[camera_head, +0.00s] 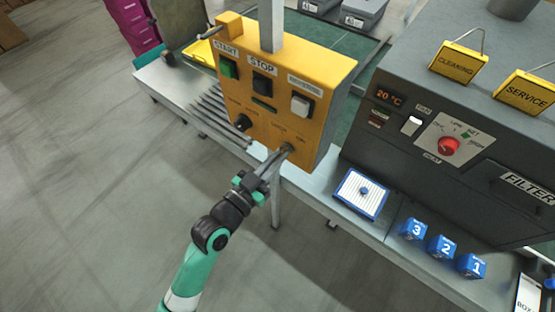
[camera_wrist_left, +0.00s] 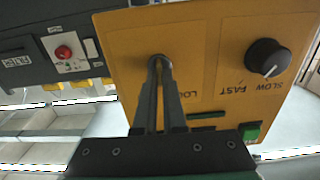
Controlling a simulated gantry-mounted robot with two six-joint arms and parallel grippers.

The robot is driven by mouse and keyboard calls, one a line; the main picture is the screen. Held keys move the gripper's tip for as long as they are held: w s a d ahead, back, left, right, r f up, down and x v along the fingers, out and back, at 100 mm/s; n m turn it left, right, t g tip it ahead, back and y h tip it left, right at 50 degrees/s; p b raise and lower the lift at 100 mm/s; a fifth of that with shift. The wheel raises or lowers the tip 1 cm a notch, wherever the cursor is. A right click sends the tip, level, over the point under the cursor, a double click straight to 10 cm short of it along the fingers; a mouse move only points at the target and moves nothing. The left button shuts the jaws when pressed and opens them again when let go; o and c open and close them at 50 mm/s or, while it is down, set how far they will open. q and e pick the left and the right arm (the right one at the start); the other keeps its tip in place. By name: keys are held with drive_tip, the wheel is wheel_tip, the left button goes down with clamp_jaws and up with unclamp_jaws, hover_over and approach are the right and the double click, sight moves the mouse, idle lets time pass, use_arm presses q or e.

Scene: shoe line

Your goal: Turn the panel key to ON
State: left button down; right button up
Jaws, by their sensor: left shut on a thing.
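The yellow control panel (camera_head: 262,121) stands at the front edge of the bench. Its key (camera_head: 288,147) is at the lower right of its face, with small labels beside it that are too small to read surely. My left gripper (camera_head: 281,153) reaches up to the key and its fingers are shut on it. In the left wrist view the key (camera_wrist_left: 159,60) is between the two fingertips (camera_wrist_left: 160,72), mostly hidden by them. The key's exact angle cannot be told. My right gripper is not in view.
A black SLOW/FAST knob (camera_head: 243,122) sits left of the key. A grey machine with a red dial (camera_head: 448,146) stands to the right. Blue numbered blocks (camera_head: 441,246) lie on the bench.

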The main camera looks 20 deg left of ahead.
use_arm(q)
drive_tip(key=shift+d+m+b, duration=0.1)
drive_tip(key=shift+m+b, duration=1.35)
drive_tip(key=shift+m, duration=1.85)
drive_tip(key=c, duration=1)
unclamp_jaws()
drive_tip(key=s+a, duration=0.2)
drive_tip(key=s, duration=0.9)
drive_tip(key=shift+s+a+p, duration=0.15)
drive_tip(key=shift+s+p, duration=0.05)
drive_tip(key=shift+p, duration=0.15)
